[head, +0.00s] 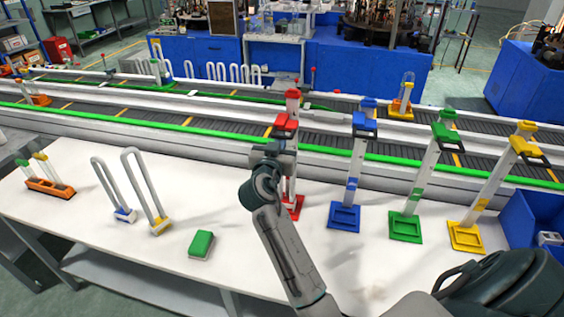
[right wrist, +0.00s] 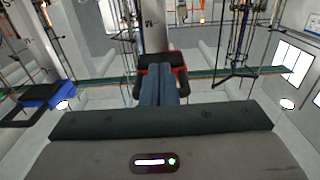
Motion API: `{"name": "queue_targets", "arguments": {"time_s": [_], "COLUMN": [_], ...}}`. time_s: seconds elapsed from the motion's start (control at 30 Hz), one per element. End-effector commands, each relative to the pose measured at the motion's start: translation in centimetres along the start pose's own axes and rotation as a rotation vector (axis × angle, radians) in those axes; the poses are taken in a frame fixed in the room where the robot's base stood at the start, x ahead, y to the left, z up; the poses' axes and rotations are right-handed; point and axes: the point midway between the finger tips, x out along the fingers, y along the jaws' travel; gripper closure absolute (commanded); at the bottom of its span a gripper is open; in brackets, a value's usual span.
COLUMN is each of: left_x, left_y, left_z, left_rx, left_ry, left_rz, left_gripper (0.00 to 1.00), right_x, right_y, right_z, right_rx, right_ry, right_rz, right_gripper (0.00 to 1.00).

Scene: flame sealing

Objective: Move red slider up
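The red slider (head: 286,123) is on the upper part of its post, a little below the red cap (head: 292,95). The post stands on a red base (head: 293,207), partly hidden by my right arm. My right gripper (head: 270,150) is just below and left of the slider in the head view. In the right wrist view, the gripper's fingers (right wrist: 160,82) are shut together. The slider's dark and red handle loop (right wrist: 178,58) surrounds their tips. I cannot tell whether they press on it. My left gripper is not in view.
Blue (head: 364,128), green (head: 444,135) and yellow (head: 525,150) sliders stand high on posts to the right. A green block (head: 201,244), two U-shaped tubes (head: 146,190) and an orange holder (head: 50,187) are on the white table (head: 110,245). A conveyor runs behind.

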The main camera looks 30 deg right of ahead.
Motion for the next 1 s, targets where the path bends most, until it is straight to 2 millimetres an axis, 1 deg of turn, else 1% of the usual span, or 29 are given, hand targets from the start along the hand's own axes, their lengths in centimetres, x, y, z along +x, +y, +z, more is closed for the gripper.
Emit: {"name": "queue_targets", "arguments": {"time_s": [0.03,0.77,1.0], "left_x": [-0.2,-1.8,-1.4], "left_y": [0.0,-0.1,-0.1], "left_z": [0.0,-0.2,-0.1], "left_rx": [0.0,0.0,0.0], "left_ry": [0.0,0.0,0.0], "left_rz": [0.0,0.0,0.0], "left_gripper": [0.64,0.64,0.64], "right_x": [0.0,0.0,0.0], "right_y": [0.0,0.0,0.0], "right_z": [-0.6,-3.4,-3.0], "right_rx": [0.002,0.001,0.0], "right_ry": [0.004,0.003,0.003], "right_rz": [0.0,0.0,0.0], "right_gripper": [1.0,1.0,1.0]}}
